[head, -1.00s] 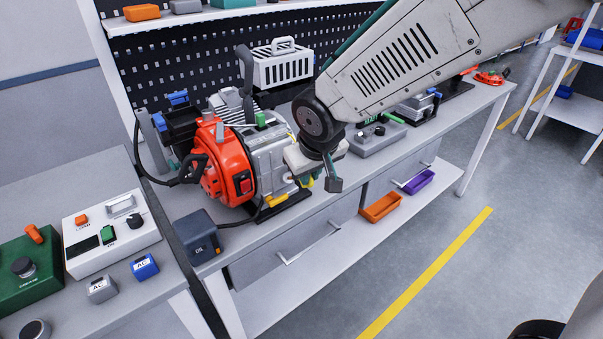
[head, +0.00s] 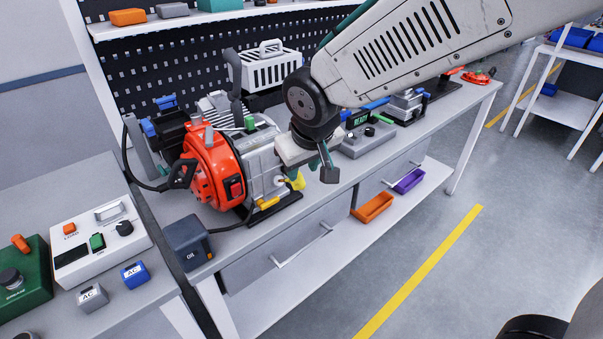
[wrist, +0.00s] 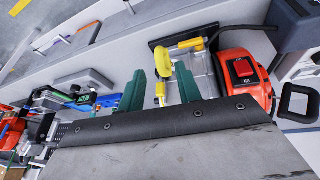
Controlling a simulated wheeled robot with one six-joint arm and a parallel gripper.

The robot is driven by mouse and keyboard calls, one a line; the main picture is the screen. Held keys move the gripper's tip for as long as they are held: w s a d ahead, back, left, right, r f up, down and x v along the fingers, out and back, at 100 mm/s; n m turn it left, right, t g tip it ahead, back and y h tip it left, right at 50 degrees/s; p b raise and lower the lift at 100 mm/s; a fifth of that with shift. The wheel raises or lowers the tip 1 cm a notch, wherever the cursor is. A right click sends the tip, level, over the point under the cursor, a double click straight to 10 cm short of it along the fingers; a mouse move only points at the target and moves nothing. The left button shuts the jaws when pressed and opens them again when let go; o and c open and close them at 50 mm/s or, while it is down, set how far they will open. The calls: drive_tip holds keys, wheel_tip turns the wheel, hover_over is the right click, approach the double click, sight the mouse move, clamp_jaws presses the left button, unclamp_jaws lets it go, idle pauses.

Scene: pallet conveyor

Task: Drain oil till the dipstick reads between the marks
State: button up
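The orange and grey engine (head: 212,172) stands on the workbench in the head view, and its orange side shows at the right in the wrist view (wrist: 245,80). A low yellow fitting (head: 267,202) sits at its base, also in the wrist view (wrist: 190,43). A yellow looped handle (wrist: 165,62), perhaps the dipstick's, shows beyond my fingers and beside the engine in the head view (head: 297,182). My gripper (wrist: 160,88) has its green fingers apart, with nothing clearly held. In the head view my gripper (head: 325,165) is just right of the engine. The dipstick marks and oil level cannot be seen.
A dark box marked OIL (head: 188,242) stands at the bench's front left corner, with a cable to the engine. A control panel (head: 100,240) is on the left table. A grey device (head: 365,138) sits right of my gripper. Orange (head: 372,207) and purple (head: 408,180) bins are below.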

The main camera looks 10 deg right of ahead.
drive_tip(key=v, duration=0.4)
drive_tip(key=s+d+r+m+g, duration=0.2)
drive_tip(key=s+d+m, duration=0.3)
drive_tip(key=s+d, duration=1.5)
drive_tip(key=shift+s+d+r+g+h, duration=0.2)
drive_tip(key=shift+s+r+g+h, duration=0.15)
drive_tip(key=shift+g, duration=0.35)
